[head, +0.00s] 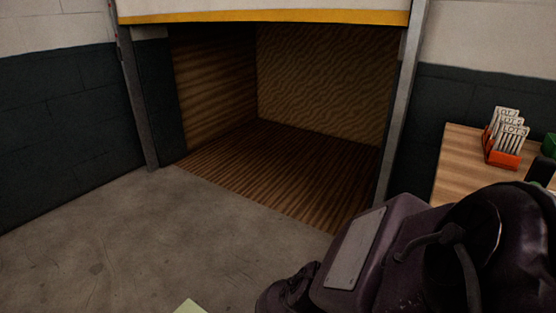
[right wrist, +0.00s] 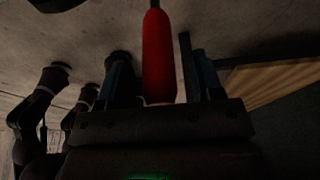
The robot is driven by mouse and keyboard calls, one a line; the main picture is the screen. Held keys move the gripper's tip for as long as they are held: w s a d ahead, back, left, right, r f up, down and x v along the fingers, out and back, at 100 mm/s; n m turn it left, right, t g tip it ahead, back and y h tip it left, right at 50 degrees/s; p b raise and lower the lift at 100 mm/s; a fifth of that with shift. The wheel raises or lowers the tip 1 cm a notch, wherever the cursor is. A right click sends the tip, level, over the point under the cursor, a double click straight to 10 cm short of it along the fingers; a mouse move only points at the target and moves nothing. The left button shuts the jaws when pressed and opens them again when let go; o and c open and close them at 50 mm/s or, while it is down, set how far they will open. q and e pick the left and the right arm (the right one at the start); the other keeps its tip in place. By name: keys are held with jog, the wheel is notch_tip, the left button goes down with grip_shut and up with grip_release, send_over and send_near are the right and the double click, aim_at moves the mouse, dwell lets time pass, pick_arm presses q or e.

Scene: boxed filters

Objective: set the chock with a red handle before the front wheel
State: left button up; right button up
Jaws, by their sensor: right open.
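A red handle (right wrist: 158,55) shows upright in the right wrist view, with a thin dark rod at its upper end. The chock's wedge itself cannot be made out. My right gripper (right wrist: 157,70) is open, with one finger on each side of the red handle. Whether either finger touches it cannot be told. In the head view my right arm fills the lower right and its fingers are hidden. My left gripper is in neither view. No front wheel can be made out.
A wood-panelled bay (head: 270,165) opens ahead under a yellow-edged door (head: 265,17), between grey posts. A wooden table (head: 455,160) stands at the right with an orange card rack (head: 502,155). Something pale green (head: 188,307) shows at the bottom edge. The concrete floor (head: 130,240) at left is clear.

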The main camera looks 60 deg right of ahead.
jog(key=shift+r, duration=0.15)
jog(key=p+v, duration=0.1)
jog(key=v, duration=0.1)
jog(key=p+v, duration=0.1)
jog(key=v, duration=0.1)
jog(key=shift+w+r, duration=0.15)
jog(key=shift+w, duration=0.15)
pick_arm(q)
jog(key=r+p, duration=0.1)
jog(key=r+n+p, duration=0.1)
jog(key=p, duration=0.1)
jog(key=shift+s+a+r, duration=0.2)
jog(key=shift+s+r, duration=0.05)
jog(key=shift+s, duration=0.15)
pick_arm(e)
jog(key=v, duration=0.6)
jog(key=shift+s, duration=0.3)
